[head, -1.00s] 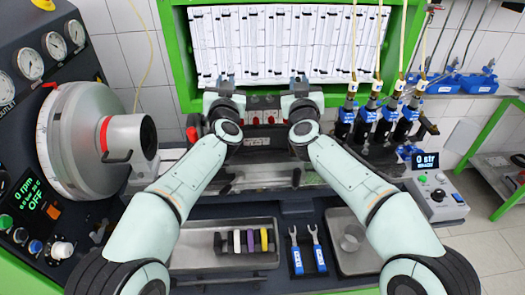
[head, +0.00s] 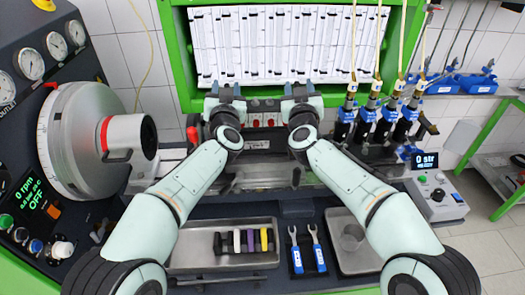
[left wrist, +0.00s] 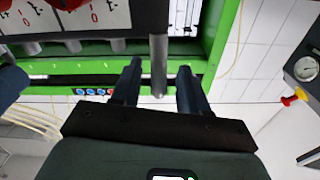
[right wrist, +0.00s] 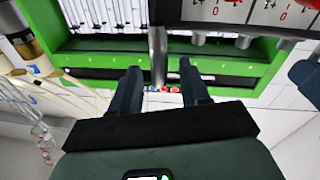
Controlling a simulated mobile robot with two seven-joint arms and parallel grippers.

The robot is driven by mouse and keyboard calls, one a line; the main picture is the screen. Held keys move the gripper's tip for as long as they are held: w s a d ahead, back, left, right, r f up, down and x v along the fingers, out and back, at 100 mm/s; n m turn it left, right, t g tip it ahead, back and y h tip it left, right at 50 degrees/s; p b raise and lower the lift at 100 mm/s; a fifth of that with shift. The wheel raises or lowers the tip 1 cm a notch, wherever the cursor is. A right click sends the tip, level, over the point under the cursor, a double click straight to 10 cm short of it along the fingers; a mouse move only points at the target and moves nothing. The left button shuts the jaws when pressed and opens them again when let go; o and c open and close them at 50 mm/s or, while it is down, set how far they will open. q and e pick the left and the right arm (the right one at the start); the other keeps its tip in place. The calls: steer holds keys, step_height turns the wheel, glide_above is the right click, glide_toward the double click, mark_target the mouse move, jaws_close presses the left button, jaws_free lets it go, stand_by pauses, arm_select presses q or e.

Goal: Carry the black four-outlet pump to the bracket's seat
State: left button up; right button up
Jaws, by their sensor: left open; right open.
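The bracket's seat is not clearly seen either. My left gripper (head: 226,90) is open and empty above the back of the bench, in front of the white tube panel. My right gripper (head: 298,90) is open at the same height, a short way to the right. In the left wrist view the fingers (left wrist: 158,82) are apart, with a metal rod (left wrist: 158,65) showing between them. The right wrist view shows the same with its fingers (right wrist: 160,82) and a rod (right wrist: 158,55).
A metal tray (head: 185,258) holds a dark row of pieces with white, purple and yellow bands. Two blue-handled spanners (head: 306,250) lie beside it. A second tray (head: 367,262) holds a cup. A big round drive (head: 75,140) stands left. Injectors (head: 375,120) hang at right.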

steer(key=shift+s, duration=0.15)
arm_select(q)
steer(key=s+d, duration=0.1)
steer(key=s, duration=1)
steer(key=shift+s+f, duration=0.25)
steer(key=shift+f, duration=0.15)
arm_select(e)
steer(key=s, duration=1.1)
steer(key=shift+s+f, duration=0.4)
steer(key=shift+a, duration=0.1)
